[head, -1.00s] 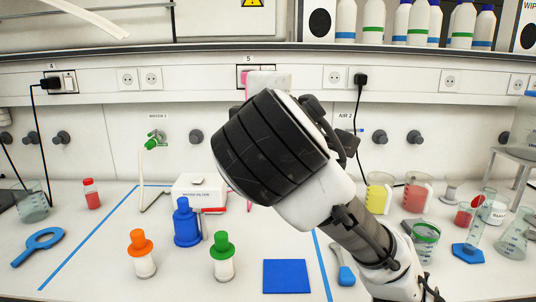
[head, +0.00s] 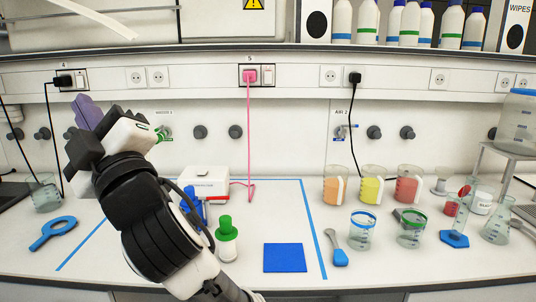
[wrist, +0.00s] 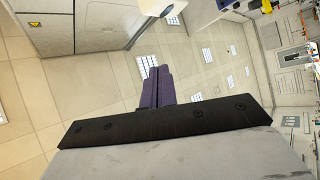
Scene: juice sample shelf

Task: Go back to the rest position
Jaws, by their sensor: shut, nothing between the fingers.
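My gripper (head: 88,112) is raised at the left of the head view, in front of the wall and above the bench. Its purple fingers point upward and away from the bench things. In the wrist view the fingers (wrist: 155,87) are together with nothing between them, and the ceiling and room lie beyond. My arm stands in front of the left part of the bench and hides part of the blue bottle (head: 188,203) there.
A green-capped bottle (head: 227,240) stands close to my arm's right, near a blue square mat (head: 285,258). Juice beakers in orange (head: 337,188), yellow (head: 373,190) and red (head: 408,188) stand farther right. A shelf edge (head: 300,50) with bottles runs above.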

